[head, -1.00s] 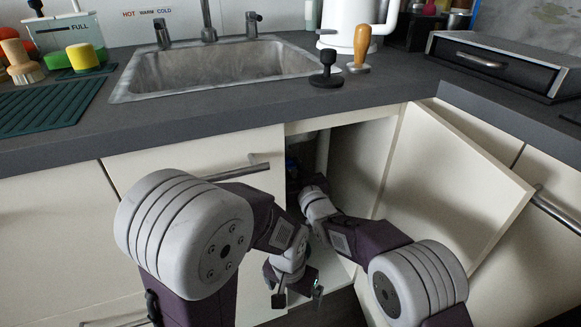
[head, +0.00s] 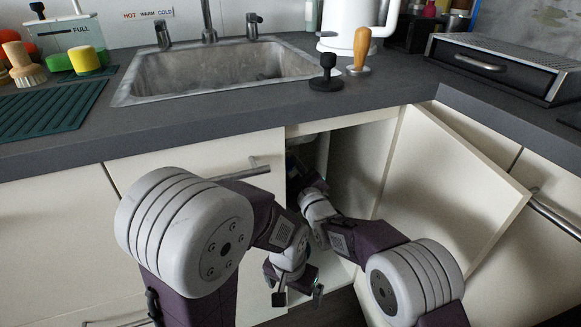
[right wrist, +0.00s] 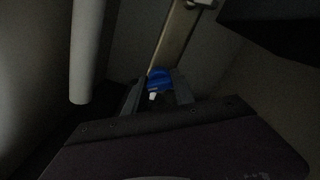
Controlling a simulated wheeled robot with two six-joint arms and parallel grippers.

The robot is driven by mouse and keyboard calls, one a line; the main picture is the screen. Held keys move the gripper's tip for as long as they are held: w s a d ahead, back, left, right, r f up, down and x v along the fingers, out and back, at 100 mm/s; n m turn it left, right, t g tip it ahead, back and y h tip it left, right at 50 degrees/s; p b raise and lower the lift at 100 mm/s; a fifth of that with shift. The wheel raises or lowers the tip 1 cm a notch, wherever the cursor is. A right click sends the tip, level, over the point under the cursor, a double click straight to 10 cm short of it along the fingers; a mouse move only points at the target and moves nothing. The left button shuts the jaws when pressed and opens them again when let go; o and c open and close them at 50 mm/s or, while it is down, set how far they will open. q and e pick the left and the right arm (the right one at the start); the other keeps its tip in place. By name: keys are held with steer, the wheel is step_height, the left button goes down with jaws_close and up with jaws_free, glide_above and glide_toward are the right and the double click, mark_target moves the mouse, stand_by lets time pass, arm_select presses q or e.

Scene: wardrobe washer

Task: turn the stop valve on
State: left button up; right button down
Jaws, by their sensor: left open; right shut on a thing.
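The stop valve shows as a blue handle (right wrist: 160,78) in the dark of the cabinet in the right wrist view. My right gripper (right wrist: 158,95) has its fingers on either side of the blue handle and is shut on it. In the head view my right arm reaches into the open cabinet under the sink, and the handle is hidden there. My left gripper (head: 297,298) is open and empty, hanging low in front of the cabinet opening.
The cabinet door (head: 450,190) stands open to the right. A pale vertical pipe (right wrist: 86,50) hangs left of the handle in the right wrist view. The countertop (head: 200,115) with the sink (head: 215,72) lies above my arms.

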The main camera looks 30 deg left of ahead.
steer(key=n, duration=0.5)
steer(key=shift+n, duration=0.3)
steer(key=n, duration=0.5)
steer(key=shift+f, duration=0.15)
steer(key=shift+n, duration=0.4)
steer(key=c, duration=1)
jaws_free()
steer(key=shift+c, duration=0.2)
